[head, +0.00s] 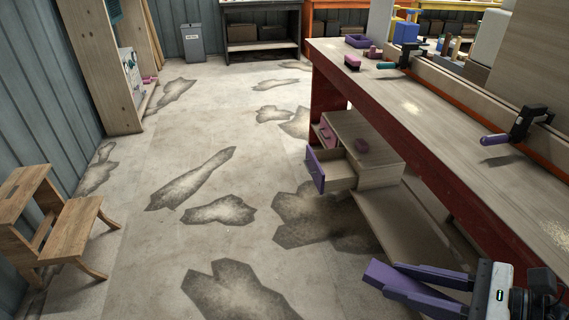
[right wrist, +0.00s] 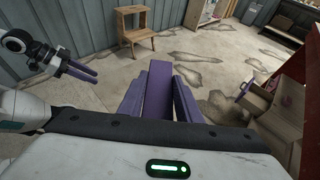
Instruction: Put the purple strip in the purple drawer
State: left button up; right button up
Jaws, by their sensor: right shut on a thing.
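The purple strip (head: 390,279) is a long flat bar, held between the purple fingers of my right gripper (head: 425,285). In the right wrist view the strip (right wrist: 158,88) stands out beyond the fingertips. The purple drawer (head: 315,171) has a purple front and is pulled out of a small wooden cabinet; its visible inside looks empty. It also shows at the right of the right wrist view (right wrist: 246,88). The strip is nearer to me than the drawer and apart from it. My left gripper (right wrist: 80,70) shows only in the right wrist view, and its finger gap is unclear.
A wooden step stool (head: 75,215) stands at left. The stained floor between is clear.

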aim_at(331, 173)
jog(key=u, duration=0.7)
jog(key=i, duration=1.75)
jog(key=z, duration=0.7)
jog(key=i, duration=1.1)
jog(key=z, duration=0.85)
jog(key=i, duration=0.95)
